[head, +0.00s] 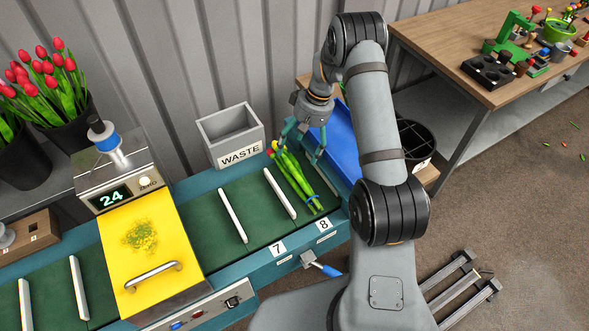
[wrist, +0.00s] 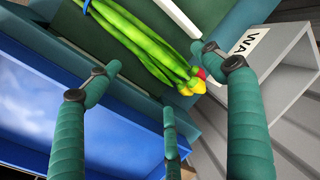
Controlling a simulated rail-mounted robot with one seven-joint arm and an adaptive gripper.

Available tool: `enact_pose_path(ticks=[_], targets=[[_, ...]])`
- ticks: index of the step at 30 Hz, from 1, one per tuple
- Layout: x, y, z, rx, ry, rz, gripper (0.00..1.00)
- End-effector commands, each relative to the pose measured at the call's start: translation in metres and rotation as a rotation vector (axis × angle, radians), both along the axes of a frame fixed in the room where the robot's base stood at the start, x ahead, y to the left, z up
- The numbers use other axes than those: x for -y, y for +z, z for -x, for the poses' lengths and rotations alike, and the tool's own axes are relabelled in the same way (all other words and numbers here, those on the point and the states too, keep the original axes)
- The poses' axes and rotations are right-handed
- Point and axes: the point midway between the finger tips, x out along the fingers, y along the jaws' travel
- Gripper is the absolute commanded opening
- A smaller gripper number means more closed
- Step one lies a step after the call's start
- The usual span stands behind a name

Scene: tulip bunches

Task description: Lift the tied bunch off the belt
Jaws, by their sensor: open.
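The tied bunch (head: 294,180) lies on the green belt (head: 232,190) in the slot marked 8, to the right of a white divider. It has green stems, a few red and yellow heads at its far end and a blue tie near its stem ends. My gripper (head: 298,153) is over the head end, its fingers spread. In the wrist view the bunch (wrist: 140,45) crosses beyond and between the open fingertips (wrist: 158,62), with the heads by the right finger. The tie (wrist: 87,6) shows at the top edge. I cannot tell whether any finger touches the bunch.
A grey WASTE bin (head: 231,136) stands behind the belt. A blue tray (head: 342,140) lies right of the belt's end, partly behind my arm. White dividers (head: 280,194) cross the belt. A yellow-lidded machine (head: 150,250) reading 24 spans the belt at left.

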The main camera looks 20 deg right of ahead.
Motion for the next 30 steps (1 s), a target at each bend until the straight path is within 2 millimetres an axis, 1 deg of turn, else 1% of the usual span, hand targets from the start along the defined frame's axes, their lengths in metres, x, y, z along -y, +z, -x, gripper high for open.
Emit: enact_pose_path(ticks=[3, 8, 11, 16, 19, 22, 28, 30], targets=[[-0.004, -0.013, 0.001, -0.001, 0.001, 0.0, 0.82], [-0.006, -0.023, 0.001, 0.0, 0.0, 0.001, 0.82], [-0.008, -0.032, 0.004, -0.002, -0.001, 0.0, 0.82], [-0.012, -0.056, 0.005, -0.002, 0.0, 0.0, 0.82], [-0.014, -0.066, 0.005, 0.0, 0.001, 0.002, 0.82], [-0.015, -0.071, 0.005, 0.002, -0.001, 0.001, 0.82], [-0.016, -0.071, 0.004, 0.002, 0.0, 0.002, 0.82], [-0.016, -0.071, 0.004, 0.002, 0.0, 0.002, 0.78]])
